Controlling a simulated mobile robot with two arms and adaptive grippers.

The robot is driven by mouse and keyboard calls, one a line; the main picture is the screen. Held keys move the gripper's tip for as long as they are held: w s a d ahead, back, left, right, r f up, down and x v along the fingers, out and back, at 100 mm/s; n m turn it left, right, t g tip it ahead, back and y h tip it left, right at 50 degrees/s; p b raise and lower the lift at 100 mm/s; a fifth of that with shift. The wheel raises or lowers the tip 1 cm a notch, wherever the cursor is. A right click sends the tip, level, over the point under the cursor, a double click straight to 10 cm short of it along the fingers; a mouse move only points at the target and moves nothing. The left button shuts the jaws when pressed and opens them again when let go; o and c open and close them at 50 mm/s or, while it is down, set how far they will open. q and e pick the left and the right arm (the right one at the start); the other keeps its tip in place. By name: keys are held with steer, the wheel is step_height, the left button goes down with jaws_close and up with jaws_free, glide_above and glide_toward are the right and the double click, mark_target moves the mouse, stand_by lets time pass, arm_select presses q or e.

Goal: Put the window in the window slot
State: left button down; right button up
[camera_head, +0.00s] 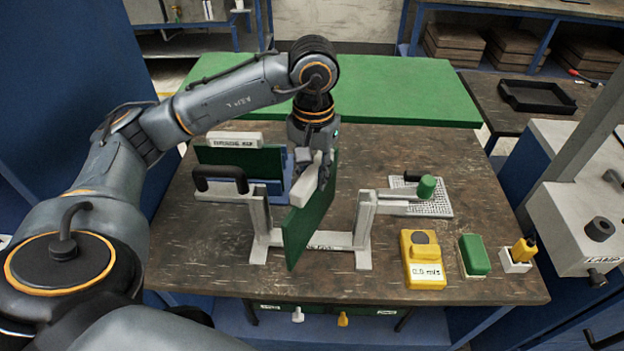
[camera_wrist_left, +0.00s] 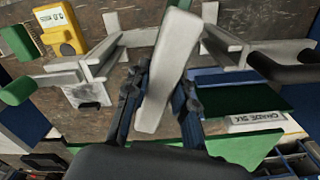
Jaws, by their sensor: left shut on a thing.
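My left gripper (camera_head: 314,172) is shut on the pale top bar of the window (camera_head: 309,222), a dark green panel. The panel hangs below the bar, turned at an angle. In the left wrist view the pale bar (camera_wrist_left: 167,72) lies between the fingers (camera_wrist_left: 160,95). A grey frame with two upright posts (camera_head: 364,228) and a low labelled crossbar (camera_head: 340,239) looks like the window slot. The panel overlaps the space between the posts in the head view, askew to them. Its lower edge shows in front of the crossbar; I cannot tell whether they touch. My right gripper is not in view.
Another green panel with a labelled pale bar (camera_head: 234,139) stands in a blue holder behind the frame. A black handle (camera_head: 220,179) is at left. A yellow meter (camera_head: 421,262), green block (camera_head: 474,254) and green knob (camera_head: 427,187) are at right.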

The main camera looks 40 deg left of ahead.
mark_target(313, 203)
arm_select(q)
steer(key=shift+w+a+f+p, duration=0.2)
steer(key=shift+w+a+f, duration=0.1)
steer(key=shift+f, duration=0.15)
steer(key=shift+w+a+f+p, duration=0.15)
steer(key=shift+w+a+f, duration=0.1)
steer(key=shift+f, duration=0.15)
step_height(313, 203, down, 4)
steer(key=shift+r+p, duration=0.1)
steer(key=shift+p, duration=0.65)
steer(key=c, duration=1.1)
jaws_free()
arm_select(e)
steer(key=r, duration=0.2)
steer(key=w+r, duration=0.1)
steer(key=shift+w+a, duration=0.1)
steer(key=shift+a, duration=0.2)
arm_select(q)
steer(key=shift+r, duration=0.1)
